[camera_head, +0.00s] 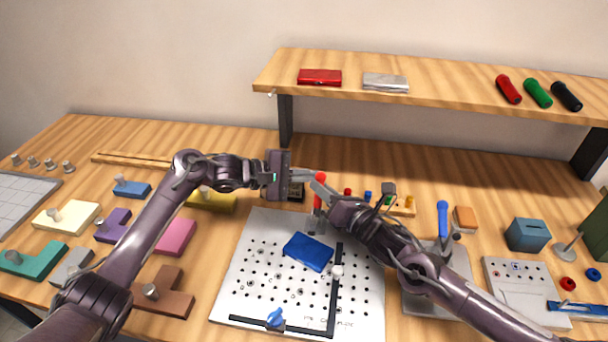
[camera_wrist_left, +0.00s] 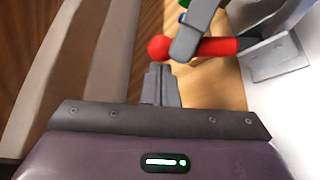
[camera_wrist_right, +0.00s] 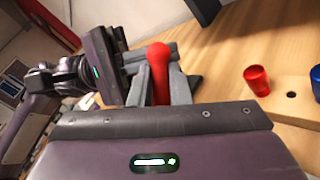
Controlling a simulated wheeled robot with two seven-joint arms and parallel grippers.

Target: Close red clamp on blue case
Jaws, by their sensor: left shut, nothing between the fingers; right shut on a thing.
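The red clamp handle (camera_head: 319,195) stands upright behind the blue case in the head view, and its ball tip shows in the left wrist view (camera_wrist_left: 160,48). My right gripper (camera_wrist_right: 165,82) is shut on the red handle (camera_wrist_right: 160,68), just below its ball tip. My left gripper (camera_wrist_left: 160,85) is shut and empty, its fingertips close beside the red handle. Whether they touch it is hard to tell. The blue case (camera_head: 308,251) lies on the perforated plate (camera_head: 245,285), below both grippers. The clamp's base is mostly hidden by the right gripper and arm.
Coloured blocks with knobs lie at left. A shelf (camera_head: 440,95) hangs over the back. A blue-handled clamp (camera_head: 442,220) stands right of my right arm.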

